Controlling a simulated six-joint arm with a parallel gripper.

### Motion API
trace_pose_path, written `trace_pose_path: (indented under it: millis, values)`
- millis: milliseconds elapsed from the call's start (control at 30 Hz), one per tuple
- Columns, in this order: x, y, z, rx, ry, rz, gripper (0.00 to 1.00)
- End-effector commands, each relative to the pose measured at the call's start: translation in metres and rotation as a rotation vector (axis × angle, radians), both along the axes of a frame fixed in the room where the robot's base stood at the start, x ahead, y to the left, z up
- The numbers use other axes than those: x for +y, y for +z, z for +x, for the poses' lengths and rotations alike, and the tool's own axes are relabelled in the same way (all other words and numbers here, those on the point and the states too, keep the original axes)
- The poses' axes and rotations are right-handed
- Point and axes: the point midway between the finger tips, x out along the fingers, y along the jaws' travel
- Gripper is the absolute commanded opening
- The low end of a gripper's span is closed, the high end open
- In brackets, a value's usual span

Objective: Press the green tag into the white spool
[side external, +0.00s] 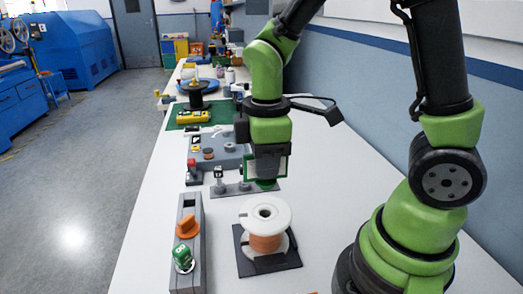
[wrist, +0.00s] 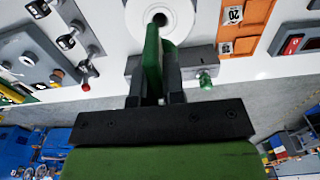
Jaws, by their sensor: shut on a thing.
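The white spool (side external: 281,215) stands upright on a dark base plate (side external: 290,262), with copper wire (side external: 267,243) around its middle and a round hole in its top. In the wrist view the spool (wrist: 180,20) is at the top centre, its dark hole just beyond the tag. My gripper (side external: 268,168) is shut on the green tag (wrist: 152,62), a thin upright plate between the two dark fingers. In the side view the gripper is behind the spool and appears apart from it. The tag's lower end is hard to make out there.
A grey rail (side external: 189,205) with an orange knob (side external: 188,227) and a green cylinder (side external: 187,256) lies left of the spool. A grey strip (side external: 235,189) with small posts lies behind it. A grey panel (side external: 228,157) stands farther back. White table is bare at front left.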

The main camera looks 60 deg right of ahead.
Motion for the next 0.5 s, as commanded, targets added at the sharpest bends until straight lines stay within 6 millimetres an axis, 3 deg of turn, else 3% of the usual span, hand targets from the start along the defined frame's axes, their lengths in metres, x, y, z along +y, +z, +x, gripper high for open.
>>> trace_pose_path:
  millis: [500]
  values:
    - [0.0, -0.045, 0.0, 0.004, 0.0, -0.001, 0.0]
